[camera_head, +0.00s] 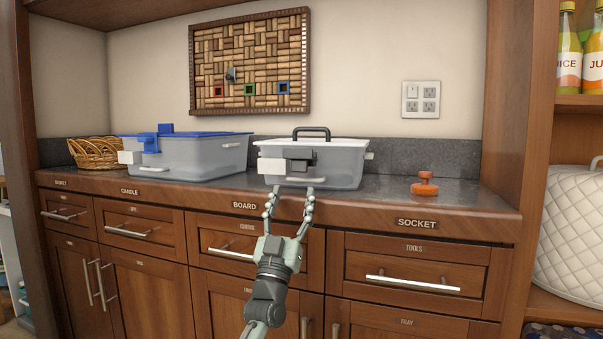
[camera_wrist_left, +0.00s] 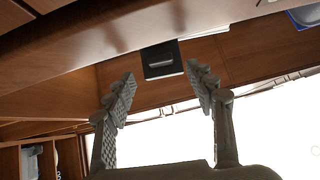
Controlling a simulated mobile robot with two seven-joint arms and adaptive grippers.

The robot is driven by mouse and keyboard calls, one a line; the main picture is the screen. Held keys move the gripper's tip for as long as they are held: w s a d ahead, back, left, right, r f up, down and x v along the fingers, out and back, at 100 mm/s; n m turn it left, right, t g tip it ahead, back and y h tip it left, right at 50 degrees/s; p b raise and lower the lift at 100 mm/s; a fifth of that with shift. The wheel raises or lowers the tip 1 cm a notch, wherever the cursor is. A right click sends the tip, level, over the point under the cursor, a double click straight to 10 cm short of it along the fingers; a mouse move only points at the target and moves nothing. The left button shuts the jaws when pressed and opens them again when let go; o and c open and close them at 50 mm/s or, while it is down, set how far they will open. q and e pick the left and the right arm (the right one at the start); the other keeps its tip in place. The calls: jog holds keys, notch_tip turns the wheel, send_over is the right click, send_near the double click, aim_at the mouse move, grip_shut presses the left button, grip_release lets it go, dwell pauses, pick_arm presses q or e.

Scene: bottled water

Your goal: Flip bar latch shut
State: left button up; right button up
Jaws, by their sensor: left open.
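Two clear bins stand on the dark counter. The right bin (camera_head: 340,165) has a pale lid with a black handle (camera_head: 311,133) and a grey latch piece (camera_head: 301,160) beside a white block (camera_head: 271,166) on its front. The left bin (camera_head: 200,160) has a blue lid and a blue latch piece (camera_head: 150,143) at its front. I cannot tell from here how either latch is set. My left gripper (camera_head: 289,193) is open and empty, pointing up in front of the counter edge, below the right bin's front. Its spread fingers also show in the left wrist view (camera_wrist_left: 160,75). My right gripper is out of view.
An orange knobbed object (camera_head: 424,184) stands on the counter to the right. A wicker basket (camera_head: 94,152) is at the far left. The counter's front edge overhangs wooden drawers with bar handles (camera_head: 412,283). A cork board (camera_head: 250,62) hangs on the wall behind.

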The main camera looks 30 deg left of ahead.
aim_at(301, 161)
pick_arm(q)
jog(key=x, duration=0.6)
jog(key=shift+w+r, duration=0.1)
jog(key=shift+r, duration=0.25)
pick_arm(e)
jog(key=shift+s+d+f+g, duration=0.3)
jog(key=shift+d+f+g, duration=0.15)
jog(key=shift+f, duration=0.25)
pick_arm(q)
jog(key=c, duration=1.2)
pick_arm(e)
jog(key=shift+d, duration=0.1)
